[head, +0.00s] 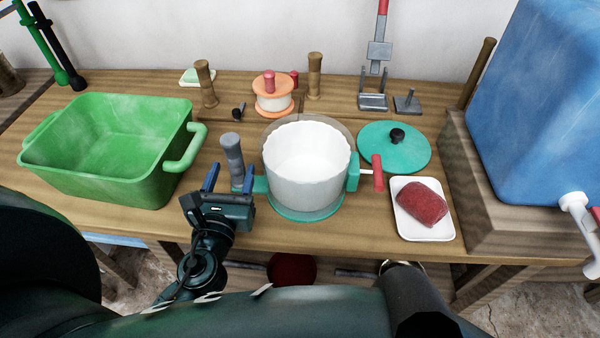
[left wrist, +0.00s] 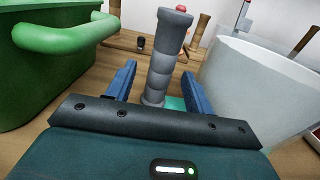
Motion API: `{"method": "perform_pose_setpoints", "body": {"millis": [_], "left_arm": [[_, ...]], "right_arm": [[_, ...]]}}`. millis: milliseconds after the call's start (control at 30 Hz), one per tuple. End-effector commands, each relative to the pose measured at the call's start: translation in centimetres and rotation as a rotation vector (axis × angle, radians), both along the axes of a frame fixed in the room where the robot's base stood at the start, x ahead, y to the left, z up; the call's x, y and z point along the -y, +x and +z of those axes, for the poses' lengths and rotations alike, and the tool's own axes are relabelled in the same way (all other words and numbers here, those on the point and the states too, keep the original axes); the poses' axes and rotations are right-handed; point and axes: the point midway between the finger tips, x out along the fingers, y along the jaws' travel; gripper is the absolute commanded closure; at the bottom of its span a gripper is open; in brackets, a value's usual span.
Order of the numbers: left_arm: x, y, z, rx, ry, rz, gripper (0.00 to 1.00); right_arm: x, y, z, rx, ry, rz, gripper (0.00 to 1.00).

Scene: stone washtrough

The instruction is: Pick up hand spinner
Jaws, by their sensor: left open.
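The hand spinner appears to be the white tub (head: 306,165) on a teal base, with a red crank grip (head: 377,172) at its right; it also shows in the left wrist view (left wrist: 255,85). A grey ridged upright handle (head: 232,160) stands at its left; I cannot tell if it is joined to the tub. My left gripper (head: 230,178) is open in front of this handle. In the left wrist view the handle (left wrist: 163,60) rises between and beyond the two blue fingers, with gaps on both sides. My right gripper is not in view.
A green basin (head: 110,180) stands left of the handle. A teal lid (head: 395,150) and a white tray (head: 423,230) with a red block lie at the right, before a blue tank (head: 540,100). Wooden pegs and an orange-white spool (head: 272,98) stand behind.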

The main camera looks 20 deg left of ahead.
Motion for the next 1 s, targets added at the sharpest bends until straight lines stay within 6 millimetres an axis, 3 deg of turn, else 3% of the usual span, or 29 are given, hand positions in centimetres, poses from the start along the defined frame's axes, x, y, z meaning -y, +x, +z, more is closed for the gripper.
{"method": "perform_pose_setpoints", "body": {"millis": [400, 667, 1000], "left_arm": [[-1.1, 4.9, -0.3, 0.001, 0.0, 0.001, 0.47], [-1.1, 5.2, -0.4, 0.0, -0.001, 0.0, 0.47], [-1.1, 5.2, -0.4, 0.0, 0.0, 0.0, 0.73]], "right_arm": [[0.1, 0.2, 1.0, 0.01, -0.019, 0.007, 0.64], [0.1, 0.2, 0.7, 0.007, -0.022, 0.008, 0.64], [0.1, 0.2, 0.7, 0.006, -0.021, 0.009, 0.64]]}}
